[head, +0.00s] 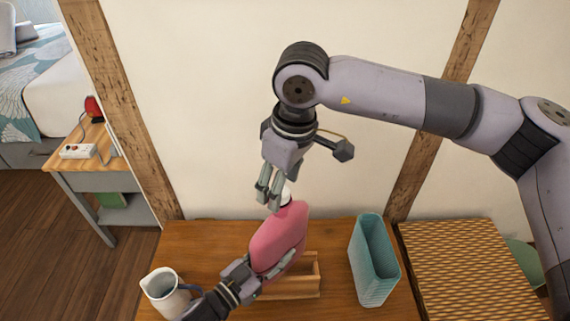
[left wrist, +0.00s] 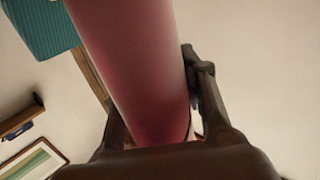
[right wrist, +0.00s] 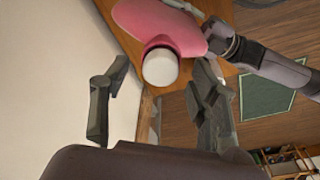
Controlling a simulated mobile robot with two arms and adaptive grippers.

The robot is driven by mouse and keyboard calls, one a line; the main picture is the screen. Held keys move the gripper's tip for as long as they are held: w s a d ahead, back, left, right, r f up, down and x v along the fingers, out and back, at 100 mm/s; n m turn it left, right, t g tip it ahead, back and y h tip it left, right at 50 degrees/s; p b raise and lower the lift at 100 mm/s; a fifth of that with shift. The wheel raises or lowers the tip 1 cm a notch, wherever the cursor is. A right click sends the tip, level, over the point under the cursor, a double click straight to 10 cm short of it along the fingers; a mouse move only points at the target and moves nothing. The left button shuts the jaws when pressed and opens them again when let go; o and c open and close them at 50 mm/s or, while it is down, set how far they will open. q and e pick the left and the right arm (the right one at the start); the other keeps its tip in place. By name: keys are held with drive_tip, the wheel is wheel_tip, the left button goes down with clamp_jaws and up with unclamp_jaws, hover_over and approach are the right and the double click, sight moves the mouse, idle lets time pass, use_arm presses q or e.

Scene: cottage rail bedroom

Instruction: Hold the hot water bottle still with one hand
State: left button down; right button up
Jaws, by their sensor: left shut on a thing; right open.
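The pink hot water bottle (head: 278,238) stands roughly upright, a little tilted, over the wooden holder on the table, with its white cap (head: 285,196) at the top. My left gripper (head: 262,274) is shut on the bottle's lower body; its fingers flank the pink body (left wrist: 140,70) in the left wrist view. My right gripper (head: 268,196) points down just above the cap, open. In the right wrist view the cap (right wrist: 160,66) lies between and beyond the open fingers (right wrist: 155,100). I cannot tell whether the bottle's base touches the holder.
The wooden holder (head: 308,275) sits on the wooden table (head: 205,240). A white jug (head: 163,292) stands at left, a teal bin (head: 372,275) at right. A patterned woven box (head: 465,270) lies farther right. The wall is close behind.

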drive_tip(key=shift+w+a+f, duration=0.1)
drive_tip(key=shift+f, duration=0.65)
clamp_jaws()
idle(0.4)
